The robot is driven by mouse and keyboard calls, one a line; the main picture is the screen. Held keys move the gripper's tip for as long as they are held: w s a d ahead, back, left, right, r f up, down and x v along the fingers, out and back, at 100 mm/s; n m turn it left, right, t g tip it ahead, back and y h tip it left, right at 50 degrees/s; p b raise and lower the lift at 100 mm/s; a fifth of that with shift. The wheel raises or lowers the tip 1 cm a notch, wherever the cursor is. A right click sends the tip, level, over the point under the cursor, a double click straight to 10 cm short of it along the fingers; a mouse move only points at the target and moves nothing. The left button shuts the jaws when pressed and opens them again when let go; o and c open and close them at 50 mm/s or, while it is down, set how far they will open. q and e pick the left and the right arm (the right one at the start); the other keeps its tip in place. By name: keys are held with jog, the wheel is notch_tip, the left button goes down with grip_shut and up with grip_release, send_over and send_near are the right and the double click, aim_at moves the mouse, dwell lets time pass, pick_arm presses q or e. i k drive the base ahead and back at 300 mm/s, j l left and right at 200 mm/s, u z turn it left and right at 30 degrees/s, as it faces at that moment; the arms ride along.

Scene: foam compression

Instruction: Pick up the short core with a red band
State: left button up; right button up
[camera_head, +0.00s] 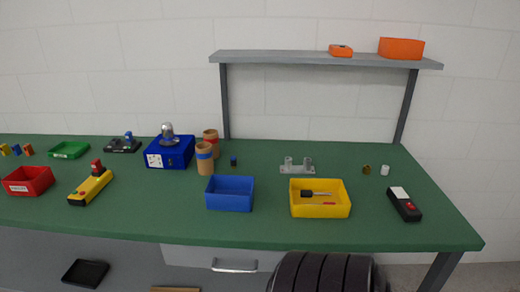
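Two brown cardboard-coloured cores stand upright on the green table, left of the middle. The rear one, with a red band (211,141), is partly hidden behind the front one. The front core (205,165) has a blue band and stands nearer the table's front. I cannot tell for sure whether the two differ in length. Neither of my grippers is in view.
A blue device (169,154) with a metal dome stands close left of the cores. A blue bin (230,200) lies in front, with a yellow tray (320,210) further right. A grey shelf (300,60) rises behind.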

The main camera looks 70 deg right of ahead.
aim_at(212, 144)
jog(key=z, duration=1.8)
